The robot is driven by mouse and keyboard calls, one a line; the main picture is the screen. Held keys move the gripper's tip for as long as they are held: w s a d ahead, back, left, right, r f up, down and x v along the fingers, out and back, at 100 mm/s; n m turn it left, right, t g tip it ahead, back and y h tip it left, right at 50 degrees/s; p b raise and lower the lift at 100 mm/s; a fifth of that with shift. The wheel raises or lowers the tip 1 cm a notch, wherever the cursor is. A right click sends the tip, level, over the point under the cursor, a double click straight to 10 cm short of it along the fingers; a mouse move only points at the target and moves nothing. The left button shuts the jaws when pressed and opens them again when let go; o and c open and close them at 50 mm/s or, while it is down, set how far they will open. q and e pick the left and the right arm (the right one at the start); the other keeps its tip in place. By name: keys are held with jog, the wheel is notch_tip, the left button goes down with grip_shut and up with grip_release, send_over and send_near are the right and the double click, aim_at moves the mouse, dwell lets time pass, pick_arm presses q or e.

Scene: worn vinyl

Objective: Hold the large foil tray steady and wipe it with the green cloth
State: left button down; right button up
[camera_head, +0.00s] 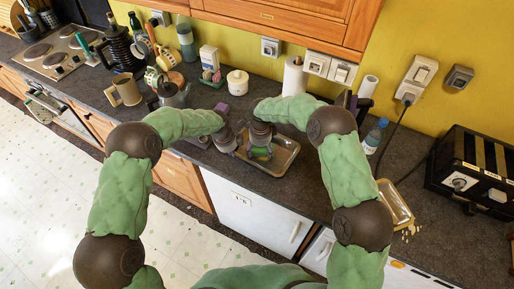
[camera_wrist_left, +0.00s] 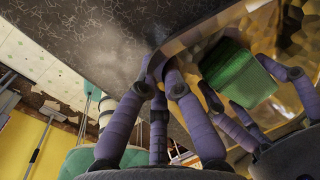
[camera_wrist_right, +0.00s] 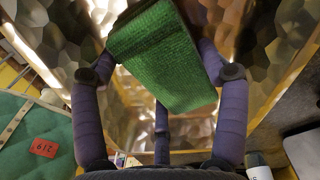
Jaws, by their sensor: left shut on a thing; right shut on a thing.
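The large foil tray (camera_head: 288,158) lies on the dark counter near its front edge, with shiny dimpled metal in both wrist views. My left gripper (camera_head: 238,150) is at the tray's left end; in the left wrist view its purple fingers (camera_wrist_left: 160,76) are closed on the tray's rim (camera_wrist_left: 195,42). My right gripper (camera_head: 260,153) is over the tray, shut on the green cloth (camera_wrist_right: 163,58). The folded cloth also shows in the left wrist view (camera_wrist_left: 235,76), over the tray's inside. Its contact with the tray floor is hard to tell.
A smaller foil tray (camera_head: 396,204) with crumbs beside it lies to the right, near a water bottle (camera_head: 374,136) and a black toaster (camera_head: 476,168). A paper roll (camera_head: 294,77) and a white pot (camera_head: 237,82) stand behind. Mugs and a kettle crowd the left.

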jog(key=shift+s+d+r, duration=0.1)
jog(key=shift+s+d, duration=0.4)
jog(key=shift+d, duration=0.1)
jog(key=shift+s, duration=0.1)
jog(key=shift+f, duration=0.2)
pick_arm(q)
jog(key=shift+r, duration=0.1)
pick_arm(e)
jog(key=shift+w+a+f, duration=0.15)
jog(key=shift+w+a, duration=0.4)
jog(key=shift+a, duration=0.15)
jog(key=shift+w+a+f, duration=0.1)
jog(key=shift+w+a, duration=0.45)
jog(key=shift+a, duration=0.15)
jog(key=shift+d, duration=0.1)
pick_arm(q)
jog(key=shift+w, duration=0.1)
pick_arm(e)
jog(key=shift+s+d+r, duration=0.15)
jog(key=shift+s+d, duration=0.45)
jog(key=shift+d, duration=0.1)
jog(key=shift+s+d+r, duration=0.1)
jog(key=shift+s+d, duration=0.45)
jog(key=shift+d, duration=0.15)
jog(key=shift+w+a+r, duration=0.15)
jog(key=shift+w+a, duration=0.55)
jog(key=shift+w+a+r, duration=0.1)
jog(key=shift+w+a, duration=0.55)
jog(key=shift+a, duration=0.05)
